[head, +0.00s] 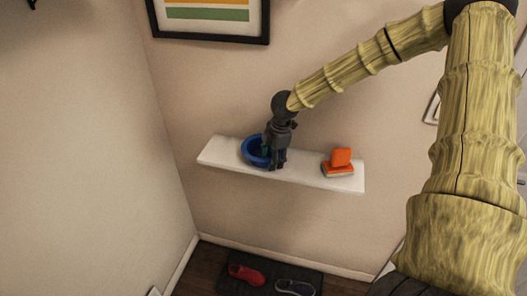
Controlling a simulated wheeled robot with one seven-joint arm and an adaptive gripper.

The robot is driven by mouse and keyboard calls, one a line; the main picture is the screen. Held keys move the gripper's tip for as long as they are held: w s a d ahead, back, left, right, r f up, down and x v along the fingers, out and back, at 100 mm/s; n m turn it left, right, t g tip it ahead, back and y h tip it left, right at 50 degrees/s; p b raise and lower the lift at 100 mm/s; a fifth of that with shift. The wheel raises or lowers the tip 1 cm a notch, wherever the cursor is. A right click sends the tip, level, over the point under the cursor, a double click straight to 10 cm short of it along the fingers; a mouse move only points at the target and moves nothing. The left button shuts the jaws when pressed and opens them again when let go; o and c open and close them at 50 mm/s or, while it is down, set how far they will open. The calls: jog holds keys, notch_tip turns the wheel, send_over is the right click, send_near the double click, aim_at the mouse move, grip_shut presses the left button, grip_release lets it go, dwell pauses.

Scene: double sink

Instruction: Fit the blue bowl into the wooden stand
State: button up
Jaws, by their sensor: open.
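The blue bowl (250,152) sits on a white wall shelf (306,178), towards its left end. My gripper (276,164) is open and points down at the bowl's right side, hiding part of that rim. I cannot tell whether the fingers touch the bowl or straddle its rim. Something dark green shows inside the bowl beside the fingers, too small to make out. I see no wooden stand in this view.
An orange object (340,161) with a pale base stands on the shelf's right part. Shelf space between it and the bowl is clear. A framed picture (210,37) hangs above. Below, a red shoe (246,274) and a grey shoe (294,287) lie on a dark mat.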

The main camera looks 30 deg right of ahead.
jog(key=shift+w+f, duration=0.1)
jog(key=shift+f, duration=0.2)
grip_shut()
jog(key=shift+r, duration=0.15)
